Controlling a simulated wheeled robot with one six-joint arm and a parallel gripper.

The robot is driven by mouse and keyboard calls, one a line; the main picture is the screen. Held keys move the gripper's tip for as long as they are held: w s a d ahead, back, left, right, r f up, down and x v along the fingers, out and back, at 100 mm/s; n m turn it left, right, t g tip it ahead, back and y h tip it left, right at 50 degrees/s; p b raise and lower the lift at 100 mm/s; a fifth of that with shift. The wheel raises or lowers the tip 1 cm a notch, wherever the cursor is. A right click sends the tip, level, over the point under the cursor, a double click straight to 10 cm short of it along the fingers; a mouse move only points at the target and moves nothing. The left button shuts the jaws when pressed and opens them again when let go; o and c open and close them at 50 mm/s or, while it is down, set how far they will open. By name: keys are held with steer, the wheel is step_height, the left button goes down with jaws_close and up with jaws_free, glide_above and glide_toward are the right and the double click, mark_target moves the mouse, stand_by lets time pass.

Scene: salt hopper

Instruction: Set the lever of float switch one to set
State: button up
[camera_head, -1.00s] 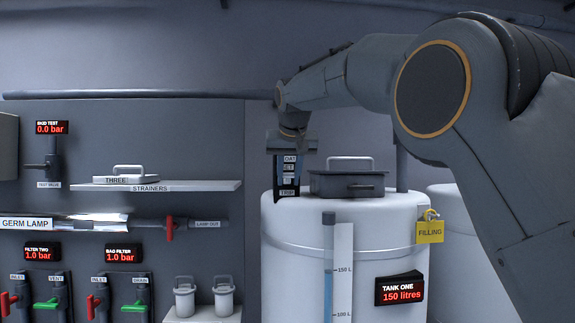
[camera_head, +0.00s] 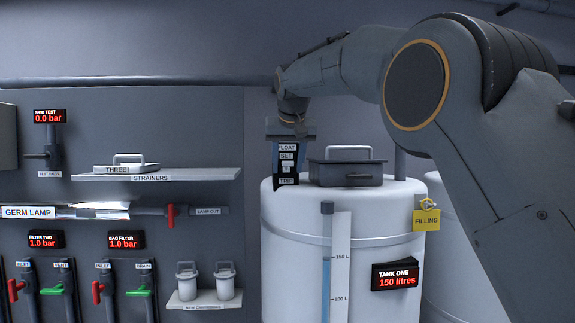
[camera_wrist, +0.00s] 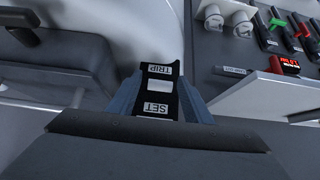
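The float switch (camera_head: 286,166) is a dark upright plate on top of tank one (camera_head: 345,204), with white labels FLOAT, SET and TRIP from top to bottom. A small pale piece (camera_wrist: 160,86) shows between SET and TRIP in the wrist view; I cannot tell if it is the lever or a label. My gripper (camera_head: 287,150) comes down from above at the plate. In the wrist view its two blue-grey fingers (camera_wrist: 160,98) stand apart, one on each side of the plate. I cannot make out contact with the lever or its position.
A dark lidded hatch with a pale handle (camera_head: 347,168) stands close right of the switch. A yellow FILLING tag (camera_head: 426,219) hangs at the tank's right. A strainer shelf (camera_head: 157,174) and valve panel are at left. The tank display (camera_head: 396,277) reads 150 litres.

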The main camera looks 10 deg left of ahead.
steer(key=b+v, duration=0.2)
steer(key=v, duration=0.5)
steer(key=shift+s+r+b, duration=0.25)
steer(key=shift+r+b, duration=0.05)
steer(key=shift+b, duration=0.1)
stand_by(0.3)
